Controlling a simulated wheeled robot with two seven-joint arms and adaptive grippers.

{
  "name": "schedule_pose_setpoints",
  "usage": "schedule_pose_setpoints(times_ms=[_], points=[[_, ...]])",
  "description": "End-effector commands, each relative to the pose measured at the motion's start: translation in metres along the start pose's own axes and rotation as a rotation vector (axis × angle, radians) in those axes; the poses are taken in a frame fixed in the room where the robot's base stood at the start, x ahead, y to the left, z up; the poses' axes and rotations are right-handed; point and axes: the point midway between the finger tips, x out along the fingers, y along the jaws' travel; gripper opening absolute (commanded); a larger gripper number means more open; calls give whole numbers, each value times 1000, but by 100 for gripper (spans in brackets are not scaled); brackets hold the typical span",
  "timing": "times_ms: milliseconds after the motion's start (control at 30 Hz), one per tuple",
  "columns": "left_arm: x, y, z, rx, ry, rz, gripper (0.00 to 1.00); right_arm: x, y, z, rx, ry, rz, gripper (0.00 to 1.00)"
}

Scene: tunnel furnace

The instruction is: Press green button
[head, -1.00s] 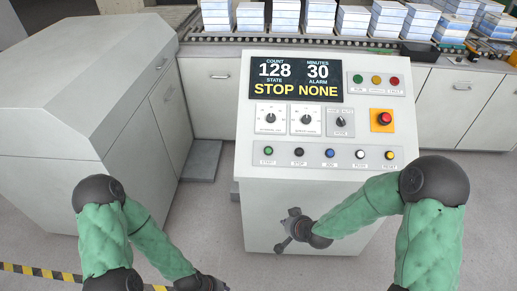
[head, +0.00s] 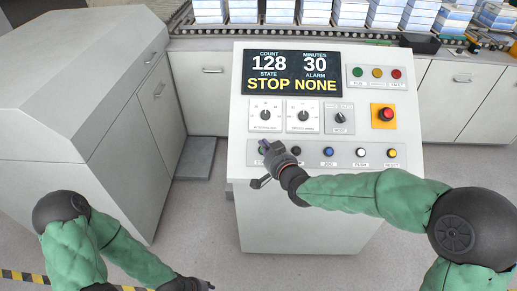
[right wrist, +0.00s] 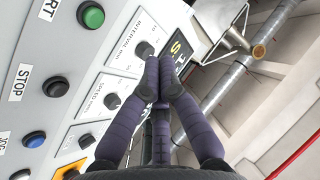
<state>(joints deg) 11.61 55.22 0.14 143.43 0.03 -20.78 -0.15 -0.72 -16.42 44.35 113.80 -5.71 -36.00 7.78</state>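The green button (right wrist: 93,17) is at the upper left of the right wrist view, beside a label ending in "RT". In the head view it lies at the left end of the panel's lower button row, mostly hidden by my right gripper (head: 266,147). That gripper's fingers (right wrist: 159,75) are together with nothing between them. They are near the panel face, to the right of the button in the right wrist view; I see no contact with it. My left gripper (head: 203,285) is low at the bottom edge, too small to read.
The control panel (head: 240,110) has a display (head: 293,73) reading STOP, NONE. A black stop button (right wrist: 56,87) and blue button (right wrist: 34,139) are close to the green one. A red button on yellow (head: 386,115) is at right. A grey cabinet (head: 60,110) stands left.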

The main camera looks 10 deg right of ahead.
Motion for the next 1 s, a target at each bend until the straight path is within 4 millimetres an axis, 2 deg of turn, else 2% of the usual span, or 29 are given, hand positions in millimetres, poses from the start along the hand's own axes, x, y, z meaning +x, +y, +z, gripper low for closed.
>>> schedule_pose_setpoints(times_ms=[467, 1000], points=[[3, -1, 0, 0, 0, 0, 40, 3, 2, 2, 0, 2, 0, 0], [40, -14, -1, 0, 0, 0, 40, 46, 35, 35, 0, 3, 0, 0]])
